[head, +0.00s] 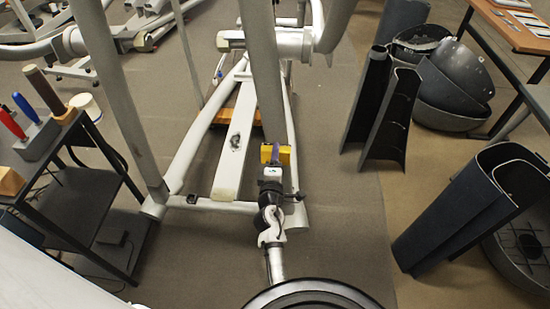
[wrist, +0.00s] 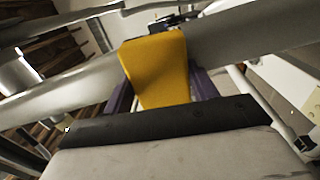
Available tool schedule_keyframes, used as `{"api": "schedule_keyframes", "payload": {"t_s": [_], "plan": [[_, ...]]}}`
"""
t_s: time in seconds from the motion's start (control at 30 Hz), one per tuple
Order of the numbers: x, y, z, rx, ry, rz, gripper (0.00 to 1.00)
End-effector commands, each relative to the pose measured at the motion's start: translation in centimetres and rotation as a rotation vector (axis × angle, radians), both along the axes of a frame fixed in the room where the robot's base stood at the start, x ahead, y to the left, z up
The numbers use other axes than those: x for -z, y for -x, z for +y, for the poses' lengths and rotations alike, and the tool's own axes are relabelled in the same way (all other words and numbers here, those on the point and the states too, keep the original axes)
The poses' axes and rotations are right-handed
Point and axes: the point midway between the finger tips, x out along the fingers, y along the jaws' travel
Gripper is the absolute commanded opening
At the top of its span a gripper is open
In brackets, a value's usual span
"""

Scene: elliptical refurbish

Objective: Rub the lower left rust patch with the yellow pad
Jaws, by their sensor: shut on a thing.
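The yellow pad (head: 285,156) is held in my gripper (head: 275,154), beside the thick grey upright tube of the white elliptical frame. In the wrist view the pad (wrist: 155,62) stands out between the purple fingers of my gripper (wrist: 163,95), which is shut on it. A dark, rust-like patch (head: 235,141) shows on the sloping white beam to the left of the gripper. The pad is apart from this patch. Which rust patch is the lower left one, I cannot tell for sure; other patches are not clearly visible.
A black side table (head: 75,200) at left holds a block with red and blue-handled tools and a white tub (head: 86,104). Dark cover panels (head: 390,115) stand at right, with more panels (head: 465,210) nearer. Bare carpet (head: 340,215) lies between the frame and the panels.

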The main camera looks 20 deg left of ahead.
Motion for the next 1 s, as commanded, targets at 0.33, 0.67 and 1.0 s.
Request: {"api": "schedule_keyframes", "payload": {"t_s": [0.33, 0.67, 1.0], "plan": [[2.2, -0.1, -0.3, 0.004, 0.002, 0.006, 0.40], [4.9, 0.0, -0.6, 0.003, 0.001, 0.004, 0.40], [4.8, 0.0, -0.6, 0.001, 0.001, 0.002, 0.40]]}}
